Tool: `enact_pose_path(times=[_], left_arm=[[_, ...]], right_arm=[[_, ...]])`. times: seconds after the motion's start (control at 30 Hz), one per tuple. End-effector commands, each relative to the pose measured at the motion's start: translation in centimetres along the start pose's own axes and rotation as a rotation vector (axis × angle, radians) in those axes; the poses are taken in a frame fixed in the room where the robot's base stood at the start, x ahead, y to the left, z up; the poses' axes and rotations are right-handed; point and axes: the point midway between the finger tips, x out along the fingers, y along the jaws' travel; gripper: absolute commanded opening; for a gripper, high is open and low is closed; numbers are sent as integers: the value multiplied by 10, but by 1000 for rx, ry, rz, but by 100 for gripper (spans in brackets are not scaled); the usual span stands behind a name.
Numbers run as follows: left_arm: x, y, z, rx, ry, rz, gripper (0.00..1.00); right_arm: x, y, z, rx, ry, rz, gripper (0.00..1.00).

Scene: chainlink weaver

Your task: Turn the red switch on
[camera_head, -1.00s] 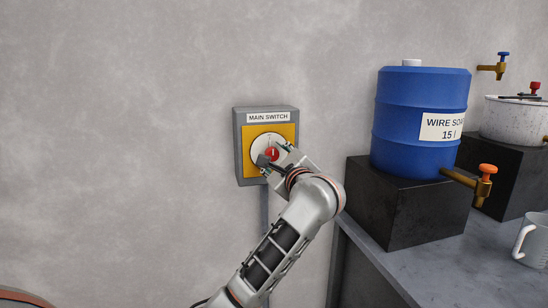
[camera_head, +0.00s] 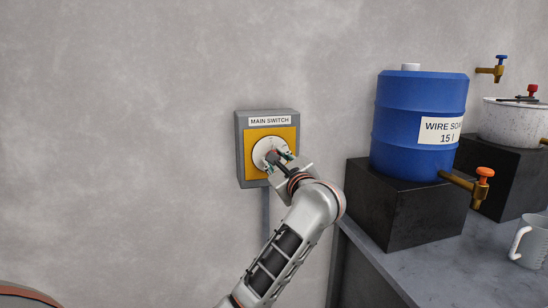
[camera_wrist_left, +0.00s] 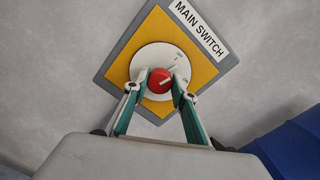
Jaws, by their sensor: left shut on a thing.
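The red switch is a round red knob (camera_wrist_left: 160,81) on a white dial (camera_wrist_left: 150,62), set in a yellow plate (camera_head: 256,170) on a grey box labelled MAIN SWITCH (camera_head: 240,150). My left gripper (camera_head: 275,156) is at the dial and hides the knob in the head view. In the left wrist view my left gripper (camera_wrist_left: 160,83) is shut on the red knob, one finger on each side. The knob's white mark points to the right there, towards small dial lettering too small to read surely. My right gripper is not in view.
A blue barrel (camera_head: 415,110) with an orange-handled tap stands on a black block (camera_head: 400,215) at the right. The wall left of the switch is clear.

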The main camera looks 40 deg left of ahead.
Motion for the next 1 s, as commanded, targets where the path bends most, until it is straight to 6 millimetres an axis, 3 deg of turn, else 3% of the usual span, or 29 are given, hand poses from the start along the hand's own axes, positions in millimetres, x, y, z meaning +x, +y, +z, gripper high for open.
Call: enact_pose_path(times=[0.2, 0.6, 1.0], left_arm=[[-1, -1, 4, 201, -7, -7, 4], [0, -2, 3, 557, -21, -21, 4], [0, -1, 0, 763, -28, -30, 4]], right_arm=[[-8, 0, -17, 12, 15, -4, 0], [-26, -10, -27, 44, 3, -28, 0], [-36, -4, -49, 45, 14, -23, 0]])
